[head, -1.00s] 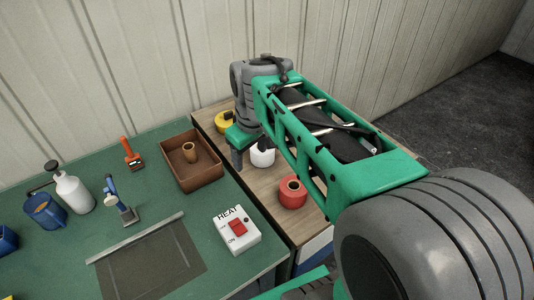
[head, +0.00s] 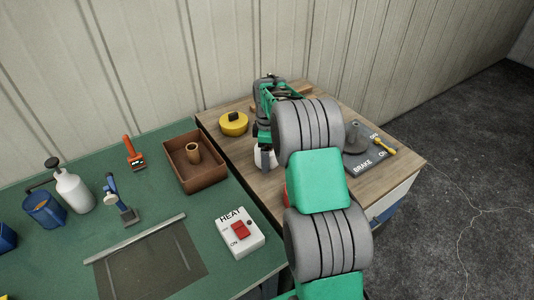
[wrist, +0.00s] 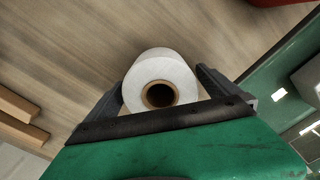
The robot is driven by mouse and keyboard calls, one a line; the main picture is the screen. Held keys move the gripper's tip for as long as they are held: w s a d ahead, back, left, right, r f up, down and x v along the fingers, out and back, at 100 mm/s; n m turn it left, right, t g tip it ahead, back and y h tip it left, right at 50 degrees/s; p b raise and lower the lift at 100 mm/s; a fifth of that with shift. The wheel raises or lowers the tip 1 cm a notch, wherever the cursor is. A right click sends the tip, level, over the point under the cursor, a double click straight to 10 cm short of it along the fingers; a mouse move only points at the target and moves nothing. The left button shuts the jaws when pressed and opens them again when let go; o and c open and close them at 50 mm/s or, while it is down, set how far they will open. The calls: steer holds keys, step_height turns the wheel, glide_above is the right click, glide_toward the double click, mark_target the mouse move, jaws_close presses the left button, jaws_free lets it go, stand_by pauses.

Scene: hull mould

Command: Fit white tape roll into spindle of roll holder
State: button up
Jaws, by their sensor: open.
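The white tape roll (wrist: 158,70) stands on the wooden table with its brown core facing my wrist camera. In the head view only part of the white roll (head: 264,160) shows beside my arm. My gripper (wrist: 165,95) is open, with one finger on each side of the roll; I cannot tell whether they touch it. In the head view my gripper (head: 263,137) is mostly hidden by my arm. The roll holder (head: 357,160) is a dark plate marked BRAKE at the right of the table, with an upright grey spindle (head: 354,136) and a yellow lever (head: 384,145).
A yellow roll (head: 233,124) stands at the table's back left. A red roll is mostly hidden behind my arm. The green bench at left holds a brown tray (head: 210,183), a HEAT switch box (head: 240,232) and several tools. Wooden blocks (wrist: 22,118) show in the wrist view.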

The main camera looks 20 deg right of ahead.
steer(key=shift+f, duration=0.15)
steer(key=shift+c, duration=0.2)
steer(key=c, duration=1.7)
steer(key=shift+c, duration=0.3)
steer(key=shift+r, duration=0.2)
